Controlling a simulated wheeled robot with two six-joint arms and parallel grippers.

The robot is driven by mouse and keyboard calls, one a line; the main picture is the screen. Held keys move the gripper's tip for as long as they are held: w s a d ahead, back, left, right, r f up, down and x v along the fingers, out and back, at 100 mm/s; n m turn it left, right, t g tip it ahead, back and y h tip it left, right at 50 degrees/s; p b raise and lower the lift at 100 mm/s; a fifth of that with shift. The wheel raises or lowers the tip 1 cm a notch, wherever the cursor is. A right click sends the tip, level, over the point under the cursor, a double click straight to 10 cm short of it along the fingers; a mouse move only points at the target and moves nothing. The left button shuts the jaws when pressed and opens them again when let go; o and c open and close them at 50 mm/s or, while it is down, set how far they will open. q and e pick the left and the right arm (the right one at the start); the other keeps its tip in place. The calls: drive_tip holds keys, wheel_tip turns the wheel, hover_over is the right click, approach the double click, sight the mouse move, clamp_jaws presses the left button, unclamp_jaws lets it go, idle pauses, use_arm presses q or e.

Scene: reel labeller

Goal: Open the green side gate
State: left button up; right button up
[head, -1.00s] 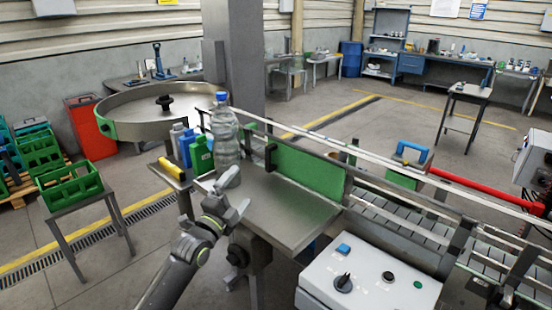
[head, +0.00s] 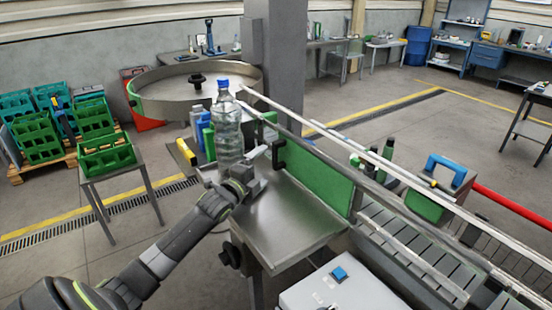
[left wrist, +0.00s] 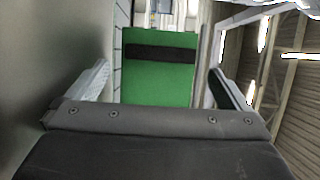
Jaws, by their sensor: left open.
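The green side gate (head: 312,180) stands upright along the far edge of the steel table, beside the conveyor. Its black handle (head: 279,154) is at its left end. My left gripper (head: 261,168) is over the table, just left of the handle, open and empty. In the left wrist view the green gate (left wrist: 155,85) faces me with its dark handle (left wrist: 160,53) across the upper part. The open fingers of my left gripper (left wrist: 158,72) lie either side of the gate in that picture, with the handle between and beyond them. My right gripper is not in view.
A clear bottle with a blue cap (head: 228,128) stands close behind my left gripper. The steel table (head: 290,225) is clear in front of the gate. A control box (head: 345,290) is at the front, and long guide rails (head: 400,180) run along the conveyor.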

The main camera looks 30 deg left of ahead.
sight(274, 158)
use_arm(q)
drive_tip(key=shift+w, duration=3.05)
drive_tip(key=c, duration=1.1)
drive_tip(key=shift+b, duration=0.3)
